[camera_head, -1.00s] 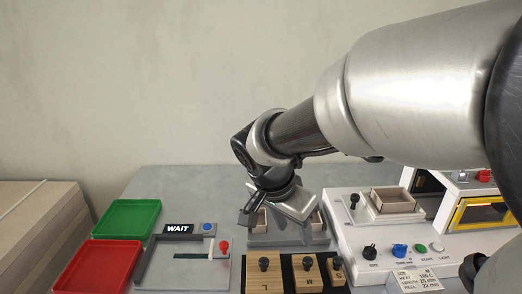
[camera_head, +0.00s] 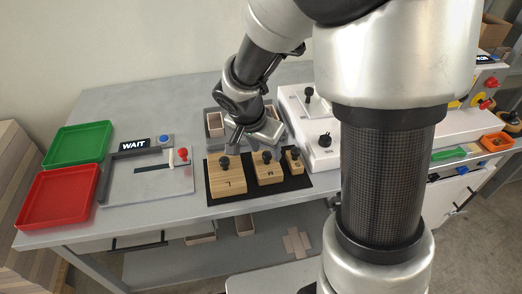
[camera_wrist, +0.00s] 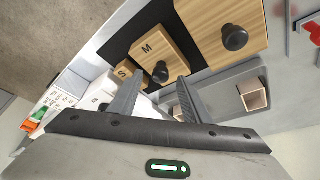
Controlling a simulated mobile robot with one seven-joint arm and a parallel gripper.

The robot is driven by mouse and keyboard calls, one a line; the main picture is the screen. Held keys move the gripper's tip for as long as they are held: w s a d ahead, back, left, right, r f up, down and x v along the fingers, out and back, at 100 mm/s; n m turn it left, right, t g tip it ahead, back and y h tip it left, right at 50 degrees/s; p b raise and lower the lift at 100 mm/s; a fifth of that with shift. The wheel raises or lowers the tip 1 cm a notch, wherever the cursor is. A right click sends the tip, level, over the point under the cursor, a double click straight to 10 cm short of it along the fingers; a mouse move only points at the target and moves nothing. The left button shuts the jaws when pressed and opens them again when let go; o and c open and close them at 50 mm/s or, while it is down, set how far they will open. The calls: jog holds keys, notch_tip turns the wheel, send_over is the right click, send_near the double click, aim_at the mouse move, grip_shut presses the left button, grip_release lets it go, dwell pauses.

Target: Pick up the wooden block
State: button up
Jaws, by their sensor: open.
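Three wooden blocks with black knobs stand in a row on a black mat (camera_head: 221,204): the large block marked L (camera_head: 228,189), the middle block marked M (camera_head: 269,181) and the small block marked S (camera_head: 292,168). In the wrist view are the L block (camera_wrist: 212,28), the M block (camera_wrist: 160,48) and the S block (camera_wrist: 128,73). My gripper (camera_head: 245,143) is behind and above the blocks, at the grey tray's near side. Its fingers (camera_wrist: 156,86) are apart with nothing between them. In the wrist view the M block's knob lies just beyond the fingertips.
A grey tray (camera_head: 209,110) with small open boxes stands behind the blocks. At left are a green tray (camera_head: 80,144), a red tray (camera_head: 60,194) and a grey fixture (camera_head: 160,187) with a WAIT sign (camera_head: 134,144). A white machine (camera_head: 312,134) stands at right.

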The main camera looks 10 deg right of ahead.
jog(key=shift+w+d+f, duration=0.15)
jog(key=shift+f, duration=0.45)
grip_shut()
jog(key=shift+r, duration=0.1)
